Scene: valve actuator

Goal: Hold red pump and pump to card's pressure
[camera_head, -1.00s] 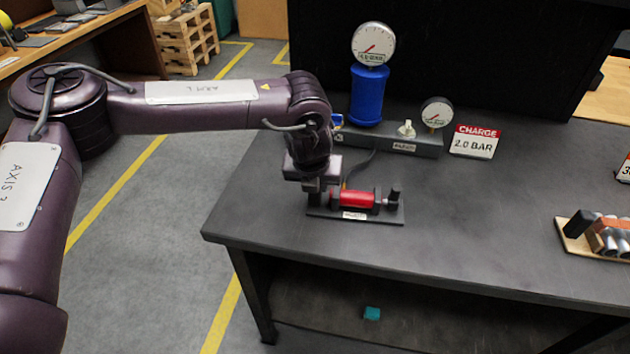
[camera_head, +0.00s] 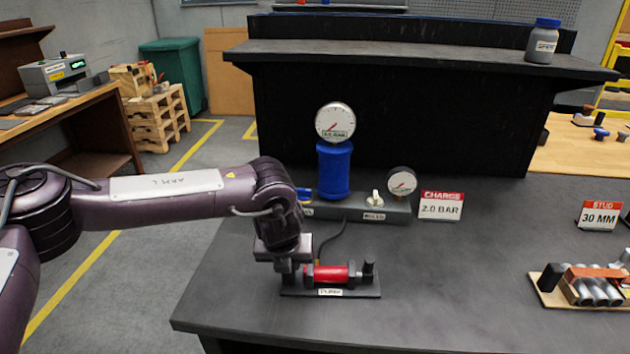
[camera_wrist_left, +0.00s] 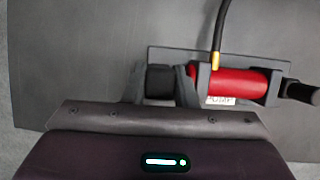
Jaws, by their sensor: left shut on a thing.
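The red pump (camera_head: 327,273) lies on a black base plate labelled PUMP, near the front of the dark bench. It also shows in the left wrist view (camera_wrist_left: 240,82), with a hose and brass fitting on top and a dark knob at its right end. My left gripper (camera_head: 294,270) is at the pump's left end. In the left wrist view its fingers are shut on the pump's black end block (camera_wrist_left: 160,80). The card (camera_head: 441,206) reads CHARGE 2.0 BAR. A large gauge (camera_head: 335,122) tops a blue cylinder (camera_head: 335,170); its needle is too small to read. My right gripper is out of view.
A small gauge (camera_head: 402,181) and a pale valve knob (camera_head: 376,198) sit on the grey manifold (camera_head: 350,208) behind the pump. A STUD 30 MM card (camera_head: 599,214) and a wooden tray (camera_head: 550,296) with metal cylinders are at the right. The bench between is clear.

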